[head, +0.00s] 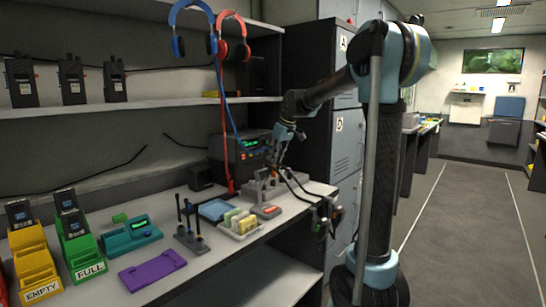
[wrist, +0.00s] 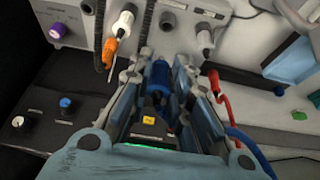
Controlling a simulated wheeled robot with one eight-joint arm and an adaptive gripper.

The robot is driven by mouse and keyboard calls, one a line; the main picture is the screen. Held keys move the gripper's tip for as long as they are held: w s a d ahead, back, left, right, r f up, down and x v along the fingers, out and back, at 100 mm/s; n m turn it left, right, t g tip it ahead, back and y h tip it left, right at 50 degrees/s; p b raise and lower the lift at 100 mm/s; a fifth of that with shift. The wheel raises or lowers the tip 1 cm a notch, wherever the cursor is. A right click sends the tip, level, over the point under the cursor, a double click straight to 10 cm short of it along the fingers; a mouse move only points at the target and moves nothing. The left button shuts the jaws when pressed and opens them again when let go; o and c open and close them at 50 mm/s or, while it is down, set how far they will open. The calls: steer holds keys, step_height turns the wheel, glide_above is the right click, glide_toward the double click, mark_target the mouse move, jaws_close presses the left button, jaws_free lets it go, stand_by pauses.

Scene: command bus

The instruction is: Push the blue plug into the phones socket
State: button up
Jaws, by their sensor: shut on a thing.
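In the wrist view, my gripper (wrist: 160,75) is shut on the blue plug (wrist: 158,82), which sits between its two fingers. In the head view, my gripper (head: 275,158) is just in front of the dark radio (head: 229,149) with the green display. In the wrist view, the radio's dark front with knobs (wrist: 67,104) lies below and left of the fingers. No label reading phones can be made out, so I cannot tell which opening is that socket. The fingers hide the plug's tip, and I cannot tell whether it touches anything.
A red plug and cord (wrist: 217,88) hang close on the right. Blue (head: 180,42) and red headphones (head: 232,35) hang above the desk.

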mark_target(272, 182)
steer(key=shift+w+a+f, duration=0.1)
steer(key=shift+w+f, duration=0.05)
steer(key=shift+f, duration=0.25)
steer(key=shift+a+f, duration=0.15)
steer(key=shift+f, duration=2.65)
steer(key=shift+s+f, duration=0.2)
steer(key=shift+f, duration=0.95)
stand_by(0.8)
steer(key=o, duration=0.9)
steer(key=shift+r, duration=0.1)
steer(key=shift+r, duration=3.9)
